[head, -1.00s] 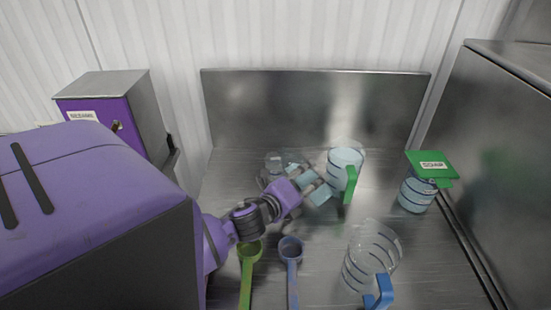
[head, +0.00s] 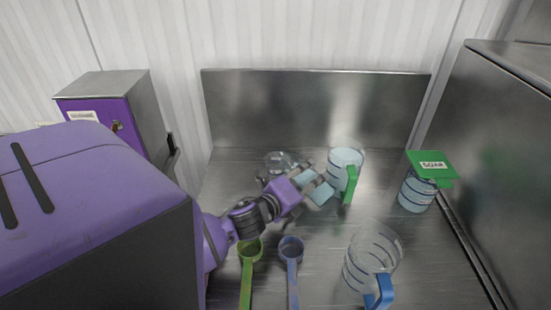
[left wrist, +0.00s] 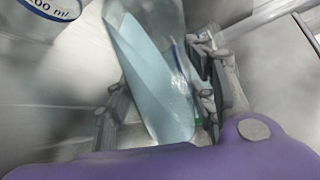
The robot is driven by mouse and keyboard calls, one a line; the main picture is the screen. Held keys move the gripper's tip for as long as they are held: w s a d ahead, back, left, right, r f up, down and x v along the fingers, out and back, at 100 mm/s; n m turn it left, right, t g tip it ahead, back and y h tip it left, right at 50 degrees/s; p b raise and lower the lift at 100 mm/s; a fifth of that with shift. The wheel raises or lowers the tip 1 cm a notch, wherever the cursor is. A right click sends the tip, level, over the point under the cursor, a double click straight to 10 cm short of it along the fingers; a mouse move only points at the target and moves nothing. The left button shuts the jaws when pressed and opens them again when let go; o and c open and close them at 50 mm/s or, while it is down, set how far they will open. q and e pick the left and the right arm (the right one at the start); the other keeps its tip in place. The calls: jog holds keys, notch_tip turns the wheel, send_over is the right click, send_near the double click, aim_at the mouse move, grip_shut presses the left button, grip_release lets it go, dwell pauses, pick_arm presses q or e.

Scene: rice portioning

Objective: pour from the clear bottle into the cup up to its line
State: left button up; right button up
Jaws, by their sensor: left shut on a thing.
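My left gripper (head: 309,186) is shut on the clear bottle (head: 320,193), which holds pale blue liquid. In the left wrist view the bottle (left wrist: 155,85) is tilted between the fingers, its liquid surface slanting across it. In the head view its clear upper end leans left toward a small clear round vessel (head: 276,160), apparently the cup; the two overlap there. In the left wrist view a vessel with a blue line and a partly cut-off "00 ml" mark (left wrist: 52,8) shows at the top left. I cannot make out a stream or the cup's level. My right gripper is not in view.
A green-handled jug (head: 345,158) with pale blue liquid stands just right of my left gripper. A blue-handled clear jug (head: 372,250) is at the front right. A green-lidded container (head: 417,190) stands far right. Green (head: 248,275) and blue (head: 292,270) scoops lie in front.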

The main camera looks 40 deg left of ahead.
pick_arm(q)
jog(key=shift+w+d+r, duration=0.15)
jog(key=shift+d, duration=0.05)
jog(key=shift+a, duration=0.1)
jog(key=shift+r, duration=0.1)
dwell(0.3)
jog(key=shift+n, duration=0.3)
